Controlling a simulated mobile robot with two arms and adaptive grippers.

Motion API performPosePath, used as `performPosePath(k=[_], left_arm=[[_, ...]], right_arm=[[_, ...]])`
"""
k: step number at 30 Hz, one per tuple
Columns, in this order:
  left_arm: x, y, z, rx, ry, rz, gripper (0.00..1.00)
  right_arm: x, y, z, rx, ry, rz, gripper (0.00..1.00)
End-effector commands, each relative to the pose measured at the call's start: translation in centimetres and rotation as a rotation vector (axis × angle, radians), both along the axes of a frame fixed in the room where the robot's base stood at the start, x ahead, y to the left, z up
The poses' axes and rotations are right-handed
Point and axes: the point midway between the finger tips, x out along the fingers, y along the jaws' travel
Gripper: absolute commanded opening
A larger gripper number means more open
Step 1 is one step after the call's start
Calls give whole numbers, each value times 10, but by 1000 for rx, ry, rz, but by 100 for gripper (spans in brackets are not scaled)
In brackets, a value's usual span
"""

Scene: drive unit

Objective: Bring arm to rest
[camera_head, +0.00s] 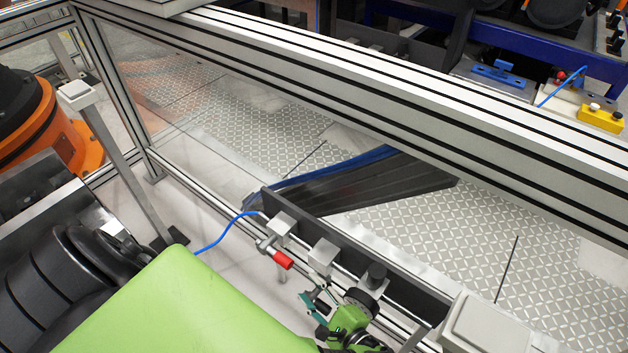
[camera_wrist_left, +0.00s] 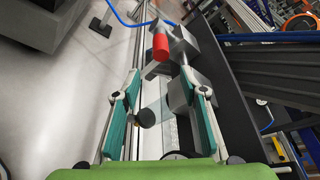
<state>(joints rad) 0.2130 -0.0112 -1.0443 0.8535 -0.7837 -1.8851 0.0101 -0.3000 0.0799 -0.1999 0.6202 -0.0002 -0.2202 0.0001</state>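My left gripper (camera_head: 316,300) is at the lower middle of the head view, beside the dark rail with grey blocks. In the left wrist view its two teal-padded fingers (camera_wrist_left: 160,76) stand apart with a gap between them, and nothing is clamped there. A red-tipped fitting (camera_head: 283,260) with a blue hose sits ahead of the gripper, apart from it; it also shows in the left wrist view (camera_wrist_left: 160,46). My green left arm link fills the lower left of the head view. My right gripper is in neither view.
A grey block (camera_head: 323,254) and a black knob (camera_head: 374,276) stand on the rail close to the gripper. An aluminium-framed clear fence (camera_head: 330,85) runs behind. An orange machine (camera_head: 45,130) is at far left.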

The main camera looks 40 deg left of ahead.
Motion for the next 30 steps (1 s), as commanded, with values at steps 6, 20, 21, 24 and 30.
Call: performPosePath(k=[6, 20, 21, 24, 30], left_arm=[[0, 0, 0, 0, 0, 0, 39], [-126, 10, -184, -565, 283, 158, 39], [-149, 6, -205, -655, 295, 198, 39], [-201, -7, -248, -873, 277, 306, 39], [-269, -23, -291, -1214, 75, 527, 39]], right_arm=[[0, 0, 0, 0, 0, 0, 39], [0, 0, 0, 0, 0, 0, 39], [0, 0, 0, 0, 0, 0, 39], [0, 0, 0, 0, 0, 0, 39], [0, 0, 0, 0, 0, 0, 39]])
